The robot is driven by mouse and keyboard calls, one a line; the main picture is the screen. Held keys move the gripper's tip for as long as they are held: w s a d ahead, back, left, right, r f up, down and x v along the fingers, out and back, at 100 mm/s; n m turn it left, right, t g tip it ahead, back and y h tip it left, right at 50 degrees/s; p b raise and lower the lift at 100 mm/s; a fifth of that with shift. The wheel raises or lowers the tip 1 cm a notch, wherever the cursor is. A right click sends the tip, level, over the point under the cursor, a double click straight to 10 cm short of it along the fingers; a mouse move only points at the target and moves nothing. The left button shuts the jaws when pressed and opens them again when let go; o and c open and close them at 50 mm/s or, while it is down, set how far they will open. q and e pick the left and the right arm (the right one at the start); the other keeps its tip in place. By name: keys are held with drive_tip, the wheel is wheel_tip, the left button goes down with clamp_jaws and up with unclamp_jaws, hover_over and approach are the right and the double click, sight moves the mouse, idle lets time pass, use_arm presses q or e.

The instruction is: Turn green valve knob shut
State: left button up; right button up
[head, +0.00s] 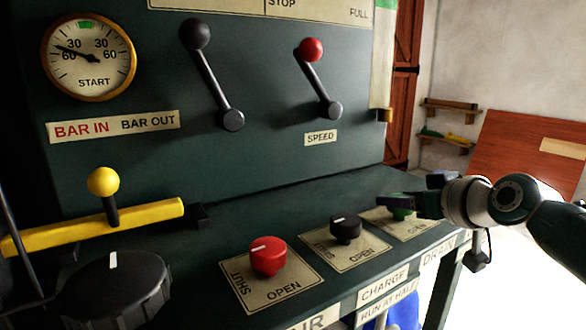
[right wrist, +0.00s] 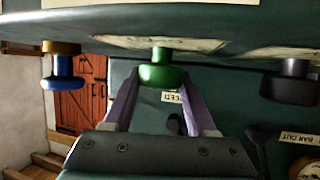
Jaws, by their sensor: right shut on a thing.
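The green valve knob (head: 401,213) sits on a pale plate at the right end of the sloping panel in the head view. It is partly hidden there by my right gripper (head: 408,205). In the right wrist view the green knob (right wrist: 161,72) stands between the two fingers of my right gripper (right wrist: 159,82), which is shut on it. The knob's pointer mark is hidden, so I cannot tell its exact turn. My left gripper is not in view.
A black knob (head: 346,228) and a red knob (head: 267,256) stand left of the green one. Two levers (head: 212,78) (head: 320,80) rise behind. A yellow bar (head: 150,222) lies at left. A blue knob (right wrist: 63,84) shows in the wrist view.

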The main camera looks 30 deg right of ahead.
drive_tip(key=m+h+p, duration=0.1)
drive_tip(key=p, duration=0.1)
drive_tip(key=m+g+h+p, duration=0.1)
drive_tip(key=p, duration=0.1)
drive_tip(key=shift+w+a+r+m+h, duration=0.1)
drive_tip(key=shift+a+r+m+h, duration=0.1)
drive_tip(key=shift+r+m+h, duration=0.2)
drive_tip(key=shift+f+m+h+p, duration=0.2)
drive_tip(key=shift+m+h+p, duration=0.2)
drive_tip(key=shift+m+h, duration=0.25)
drive_tip(key=shift+f+m+g+h, duration=0.15)
drive_tip(key=shift+m+g+h, duration=0.3)
drive_tip(key=shift+g+h, duration=0.1)
use_arm(q)
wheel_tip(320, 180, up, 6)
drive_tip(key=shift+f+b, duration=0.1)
drive_tip(key=shift+b, duration=0.3)
use_arm(e)
drive_tip(key=shift+m+g+h, duration=0.25)
drive_tip(key=shift+m+h, duration=0.25)
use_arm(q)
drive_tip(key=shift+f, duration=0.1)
use_arm(e)
drive_tip(key=shift+d+f+g, duration=0.1)
drive_tip(key=shift+d+g, duration=0.05)
drive_tip(key=shift+g, duration=0.15)
drive_tip(key=o, duration=1.4)
drive_tip(key=shift+c, duration=0.2)
